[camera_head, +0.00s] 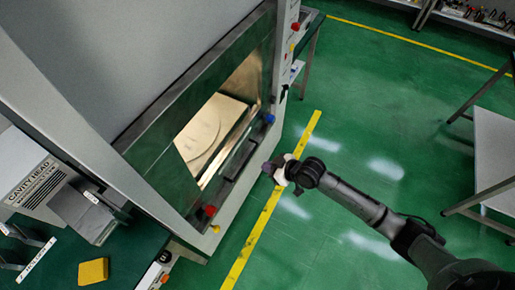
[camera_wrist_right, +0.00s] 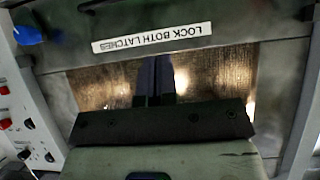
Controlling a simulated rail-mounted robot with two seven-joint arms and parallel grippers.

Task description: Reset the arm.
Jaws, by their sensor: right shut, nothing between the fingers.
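My right gripper (camera_head: 272,167) is at the end of my right arm, which comes in from the lower right in the head view. It hangs in free air in front of the microwave generator (camera_head: 150,110), just right of its opening. In the right wrist view the fingers (camera_wrist_right: 154,80) are shut together with nothing between them. Behind them is the lit cavity (camera_wrist_right: 205,75), under a label reading "LOCK BOTH LATCHES" (camera_wrist_right: 152,38). My left gripper is not in view.
A blue knob (camera_head: 269,118) and a red knob (camera_head: 210,211) sit at the opening's edge. A yellow sponge-like block (camera_head: 93,271) lies on the green table at lower left. A shelf (camera_head: 495,150) stands right.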

